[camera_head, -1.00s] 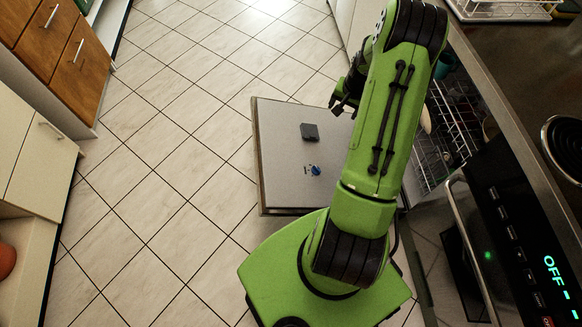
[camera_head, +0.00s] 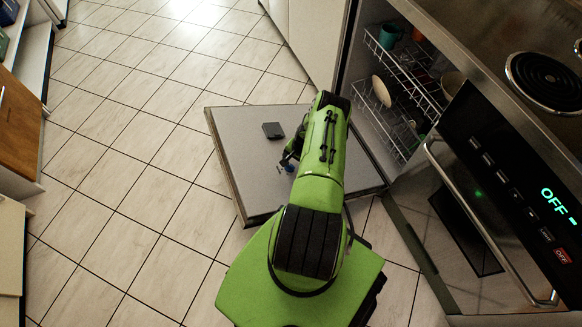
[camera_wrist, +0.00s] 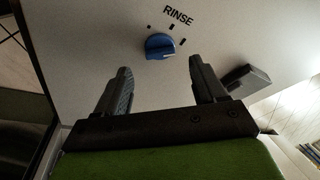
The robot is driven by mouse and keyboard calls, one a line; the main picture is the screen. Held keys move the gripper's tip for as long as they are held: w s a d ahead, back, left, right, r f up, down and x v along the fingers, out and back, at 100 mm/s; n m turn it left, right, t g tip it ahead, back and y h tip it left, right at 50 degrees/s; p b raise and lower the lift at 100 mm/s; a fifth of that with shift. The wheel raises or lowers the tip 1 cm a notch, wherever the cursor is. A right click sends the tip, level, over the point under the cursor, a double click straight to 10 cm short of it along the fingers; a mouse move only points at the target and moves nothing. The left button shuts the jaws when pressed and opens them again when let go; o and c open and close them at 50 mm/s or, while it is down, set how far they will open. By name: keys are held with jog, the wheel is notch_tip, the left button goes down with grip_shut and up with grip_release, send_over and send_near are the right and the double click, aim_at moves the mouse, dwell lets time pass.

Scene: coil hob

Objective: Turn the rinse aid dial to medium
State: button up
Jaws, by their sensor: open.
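The blue rinse aid dial (camera_wrist: 159,46) sits on the inner face of the open dishwasher door (camera_head: 236,165), below the printed word RINSE in the wrist view. Several black marks surround the dial; which mark it points to is hard to tell. My gripper (camera_wrist: 160,80) is open and empty, its two fingers apart with the dial ahead of and between their tips, not touching it. In the head view my gripper (camera_head: 289,160) hangs over the door, close to the dial (camera_head: 285,168), which it partly hides.
A dark box-like dispenser (camera_head: 273,130) stands out from the door near the dial and also shows right of the fingers (camera_wrist: 245,80). Dish racks (camera_head: 405,80) hold crockery at the right. The oven handle (camera_head: 480,220) juts out nearby. Tiled floor lies clear at left.

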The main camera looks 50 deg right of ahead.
aim_at(291, 166)
jog(key=b+x, duration=0.1)
jog(key=x, duration=0.3)
jog(key=shift+w+f+b, duration=0.1)
jog(key=shift+f+b, duration=0.25)
jog(key=c, duration=1.1)
